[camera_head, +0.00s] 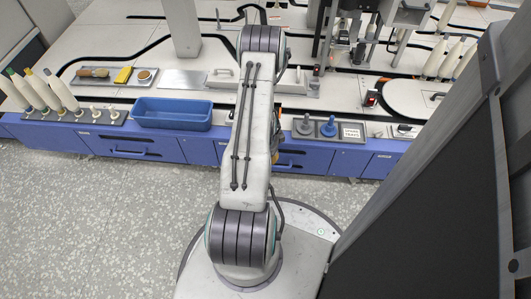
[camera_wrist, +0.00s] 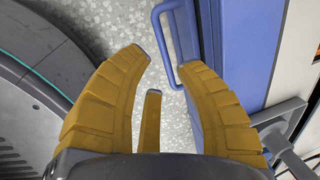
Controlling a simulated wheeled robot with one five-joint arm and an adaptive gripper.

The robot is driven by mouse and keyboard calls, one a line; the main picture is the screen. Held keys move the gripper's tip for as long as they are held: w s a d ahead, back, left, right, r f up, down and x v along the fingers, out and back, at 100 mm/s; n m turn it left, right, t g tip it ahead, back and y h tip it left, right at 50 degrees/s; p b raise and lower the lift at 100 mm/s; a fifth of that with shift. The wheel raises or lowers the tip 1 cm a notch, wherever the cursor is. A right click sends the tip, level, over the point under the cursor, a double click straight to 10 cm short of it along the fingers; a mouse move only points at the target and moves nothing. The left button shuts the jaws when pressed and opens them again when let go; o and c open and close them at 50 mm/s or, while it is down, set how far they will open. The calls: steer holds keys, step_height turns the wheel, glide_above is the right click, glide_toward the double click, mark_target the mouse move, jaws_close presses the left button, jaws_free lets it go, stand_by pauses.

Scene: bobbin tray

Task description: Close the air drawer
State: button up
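A blue drawer front with a blue loop handle (camera_wrist: 161,40) shows at the top of the wrist view. My gripper (camera_wrist: 163,62) has yellow fingers, spread open and empty. The handle lies just beyond the fingertips, between them in the picture; I see no clear contact. In the head view, a drawer handle (camera_head: 289,166) shows just right of my arm, on the blue cabinet front; my arm hides part of that front and my gripper. I cannot read which drawer is labelled air, nor tell how far the drawer stands out.
Another blue drawer (camera_head: 137,153) is at the left. A blue bin (camera_head: 172,112), bobbin cones (camera_head: 35,92) and a grey tray (camera_head: 316,130) stand on the bench above. A dark panel (camera_head: 430,200) fills the right. Speckled floor (camera_head: 90,220) is clear at the left.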

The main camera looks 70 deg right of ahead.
steer(key=shift+s+a+r, duration=0.1)
steer(key=shift+a+r, duration=0.05)
steer(key=shift+r, duration=0.5)
steer(key=shift+a+r, duration=0.1)
steer(key=shift+r, duration=0.5)
steer(key=w+a+r+n+t+p, duration=0.1)
steer(key=w+a+r+n+p, duration=0.4)
steer(key=r, duration=0.8)
steer(key=w+a+r+n+p, duration=0.4)
steer(key=w+r+p, duration=0.15)
steer(key=r, duration=0.75)
steer(key=w+a+r+n+t+p, duration=0.1)
steer(key=w+a+r+n+p, duration=0.4)
steer(key=r, duration=0.7)
steer(key=s+a+r+n+p, duration=0.3)
steer(key=a+r+n+p, duration=0.3)
steer(key=r, duration=0.5)
steer(key=s+a+r+n+y+p, duration=0.1)
steer(key=s+a+r+n+p, duration=0.2)
steer(key=a+r+n+p, duration=0.3)
steer(key=s+a+r+n+y+p, duration=0.1)
steer(key=s+a+r+n+p, duration=0.2)
steer(key=r, duration=1.4)
steer(key=a+n+p, duration=0.3)
steer(key=a+p, duration=0.2)
steer(key=a, duration=0.2)
steer(key=shift+s+a+t, duration=0.3)
steer(key=shift+t, duration=0.1)
